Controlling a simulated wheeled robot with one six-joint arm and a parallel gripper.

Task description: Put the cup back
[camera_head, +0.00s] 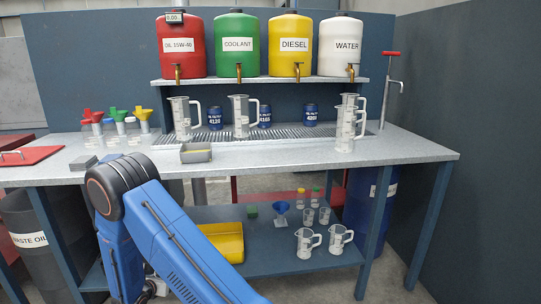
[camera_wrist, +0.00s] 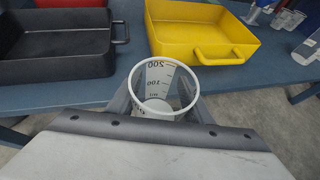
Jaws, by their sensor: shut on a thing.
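A clear cup (camera_wrist: 155,82) with a white rim and a printed scale reading 100 and 200 stands between the fingers of my gripper (camera_wrist: 160,101) in the wrist view. The gripper is shut on it. I look down into the cup, and its inside looks empty. It is held in front of a blue shelf edge, with a black tray and a yellow tray beyond. In the head view my blue arm reaches down at the front left, and the held cup cannot be made out. Two small clear cups (camera_head: 316,216) stand on the lower shelf (camera_head: 270,262).
The yellow tray (camera_wrist: 205,32) and black tray (camera_wrist: 55,47) lie beyond the gripper. Two jugs (camera_head: 322,241) and a blue funnel (camera_head: 281,219) stand on the lower shelf. More jugs (camera_head: 240,118) stand on the bench (camera_head: 300,153) under the coloured tanks (camera_head: 236,62).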

